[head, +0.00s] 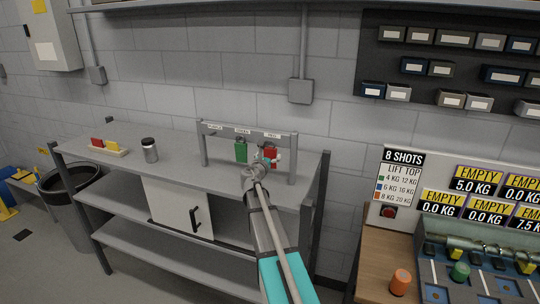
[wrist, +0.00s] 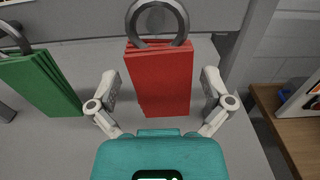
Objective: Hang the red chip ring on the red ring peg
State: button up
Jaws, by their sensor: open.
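The red chip ring (head: 271,150) is a bundle of red tags on a grey ring, under the right-hand label of the small grey rack. It also shows in the wrist view (wrist: 158,80), hanging upright with its ring at the top. A round grey end, apparently the red ring peg (wrist: 155,18), shows inside the ring. Whether the ring bears on the peg I cannot tell. My gripper (wrist: 160,98) is open, one finger on each side of the red tags, with gaps visible. In the head view my gripper (head: 267,160) partly covers the red tags.
A green chip ring (head: 241,151) hangs to the left on the rack (head: 204,150). A grey canister (head: 149,150) and a tray (head: 103,148) with red and yellow pieces stand farther left on the bench. The benchtop between is clear.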

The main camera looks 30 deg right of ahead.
jog(key=v, duration=1)
jog(key=shift+s+a, duration=0.2)
jog(key=shift+a, duration=0.15)
jog(key=s+a+f+m+g+y+b, duration=0.25)
jog(key=s+a+f+m, duration=0.25)
jog(key=f+m, duration=0.3)
jog(key=s+a+f+m+g+y+b, duration=0.25)
jog(key=s+a+f+m+g, duration=0.2)
jog(key=f+m, duration=0.4)
jog(key=s+a+f+m+g+y+b, duration=0.1)
jog(key=s+a+f+m+y, duration=0.3)
jog(key=a, duration=0.5)
jog(key=s+a+f+m+g+y+b, duration=0.2)
jog(key=s+a+f+m+y, duration=0.3)
jog(key=s+a, duration=0.3)
jog(key=shift+s+a+f+g, duration=0.3)
jog(key=shift+a+f+g, duration=0.2)
jog(key=shift+a+g, duration=0.25)
